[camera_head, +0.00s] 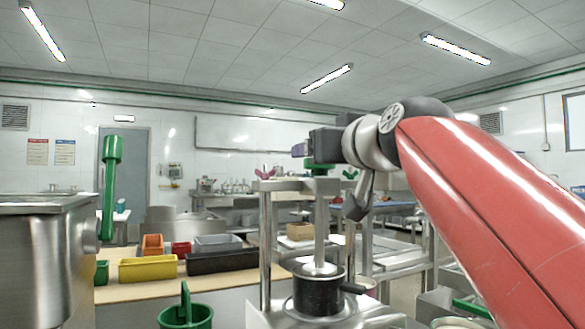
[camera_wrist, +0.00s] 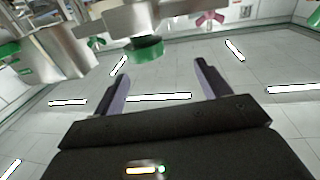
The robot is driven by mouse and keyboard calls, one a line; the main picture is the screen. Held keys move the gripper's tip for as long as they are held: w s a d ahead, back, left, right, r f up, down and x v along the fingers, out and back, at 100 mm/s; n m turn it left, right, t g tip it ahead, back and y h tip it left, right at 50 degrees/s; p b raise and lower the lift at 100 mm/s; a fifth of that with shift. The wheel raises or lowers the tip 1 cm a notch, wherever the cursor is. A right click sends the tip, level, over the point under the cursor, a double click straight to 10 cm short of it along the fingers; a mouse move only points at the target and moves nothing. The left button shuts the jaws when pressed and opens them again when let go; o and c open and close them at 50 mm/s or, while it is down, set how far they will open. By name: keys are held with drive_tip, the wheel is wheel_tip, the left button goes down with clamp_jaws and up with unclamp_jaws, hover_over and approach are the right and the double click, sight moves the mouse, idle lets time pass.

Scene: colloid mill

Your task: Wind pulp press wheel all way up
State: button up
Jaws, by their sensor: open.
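The pulp press (camera_head: 266,235) is a steel frame with two posts and a central screw. Its green wheel (camera_head: 318,169) sits at the top of the screw, partly hidden behind my gripper and arm. In the wrist view the green wheel (camera_wrist: 146,50) lies just beyond and between the two fingertips, with gaps on both sides. My gripper (camera_wrist: 162,72) is open and empty. In the head view my gripper (camera_head: 303,150) is level with the wheel top or slightly above it. The screw runs down to a dark pot (camera_head: 318,292) on the press base.
A steel vessel (camera_head: 40,250) with a green handle (camera_head: 110,185) stands left. Yellow (camera_head: 148,268) and other bins sit on a bench behind. A green bucket (camera_head: 186,312) stands in front.

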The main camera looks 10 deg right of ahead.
drive_tip(key=shift+m+h, duration=0.5)
drive_tip(key=shift+h, duration=0.1)
drive_tip(key=w, duration=0.3)
drive_tip(key=w+f+p, duration=0.1)
drive_tip(key=w, duration=0.2)
drive_tip(key=w+p, duration=0.1)
drive_tip(key=w, duration=0.2)
drive_tip(key=shift+w+d+f, duration=0.15)
drive_tip(key=shift+w+f, duration=0.1)
drive_tip(key=shift+c, duration=0.4)
drive_tip(key=c, duration=0.9)
